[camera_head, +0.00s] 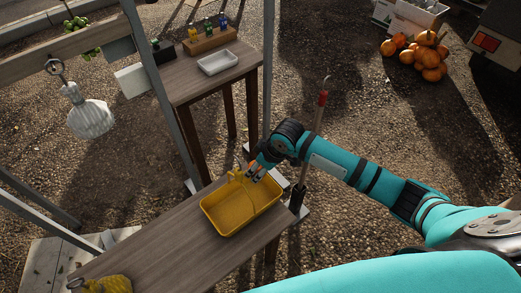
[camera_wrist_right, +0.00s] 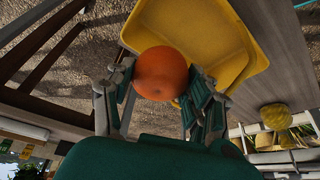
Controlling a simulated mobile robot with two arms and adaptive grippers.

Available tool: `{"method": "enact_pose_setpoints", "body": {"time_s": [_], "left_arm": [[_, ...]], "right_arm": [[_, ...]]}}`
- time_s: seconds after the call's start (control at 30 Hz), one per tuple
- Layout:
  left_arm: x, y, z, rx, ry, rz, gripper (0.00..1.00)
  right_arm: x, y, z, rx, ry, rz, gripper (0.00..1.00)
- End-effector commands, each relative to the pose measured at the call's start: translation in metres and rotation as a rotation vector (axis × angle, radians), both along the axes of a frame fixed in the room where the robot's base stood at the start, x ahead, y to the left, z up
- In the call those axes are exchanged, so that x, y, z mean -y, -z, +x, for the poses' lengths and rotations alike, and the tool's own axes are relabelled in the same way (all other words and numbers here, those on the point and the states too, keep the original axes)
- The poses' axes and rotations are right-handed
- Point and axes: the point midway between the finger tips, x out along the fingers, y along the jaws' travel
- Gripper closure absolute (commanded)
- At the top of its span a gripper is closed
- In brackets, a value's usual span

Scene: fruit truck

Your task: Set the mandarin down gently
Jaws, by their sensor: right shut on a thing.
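In the right wrist view, an orange mandarin (camera_wrist_right: 160,73) sits between the two fingers of my right gripper (camera_wrist_right: 160,90), which is shut on it. Beyond the fruit is a yellow tray (camera_wrist_right: 245,45). In the head view, the yellow tray (camera_head: 236,223) stands on a wooden table (camera_head: 165,240), near its right end. My right gripper (camera_head: 256,172) is at the tray's far edge, with the arm coming in from the right. The mandarin is hard to make out there, and I cannot tell whether it touches the tray. My left gripper is not in view.
A yellow object (camera_head: 108,285) lies at the table's near left end. A second table (camera_head: 195,78) behind holds a white tray (camera_head: 217,62) and a wooden rack of bottles (camera_head: 209,40). A metal post (camera_head: 268,70) rises behind the tray. Pumpkins (camera_head: 428,55) lie on the ground at the far right.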

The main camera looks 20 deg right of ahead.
Motion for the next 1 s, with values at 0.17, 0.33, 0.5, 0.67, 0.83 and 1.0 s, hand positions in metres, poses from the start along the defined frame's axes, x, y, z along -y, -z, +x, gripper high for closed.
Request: {"method": "enact_pose_setpoints", "body": {"time_s": [0.17,0.33,0.5,0.67,0.83,1.0], "left_arm": [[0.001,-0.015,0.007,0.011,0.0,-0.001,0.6],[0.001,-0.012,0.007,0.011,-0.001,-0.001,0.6],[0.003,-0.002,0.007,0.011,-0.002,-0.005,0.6],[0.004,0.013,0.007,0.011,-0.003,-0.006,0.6],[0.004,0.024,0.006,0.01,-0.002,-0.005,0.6],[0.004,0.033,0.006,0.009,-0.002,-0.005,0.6]], "right_arm": [[0.001,0.016,-0.004,0.002,-0.074,0.0,0.85],[0.001,0.026,-0.004,0.006,-0.094,0.0,0.85],[0.001,0.036,-0.004,0.006,-0.094,0.0,0.85],[0.001,0.05,-0.004,0.006,-0.094,-0.001,0.85],[0.001,0.065,-0.004,0.005,-0.093,0.0,0.85],[0.001,0.081,-0.005,0.004,-0.094,-0.001,0.85]]}}
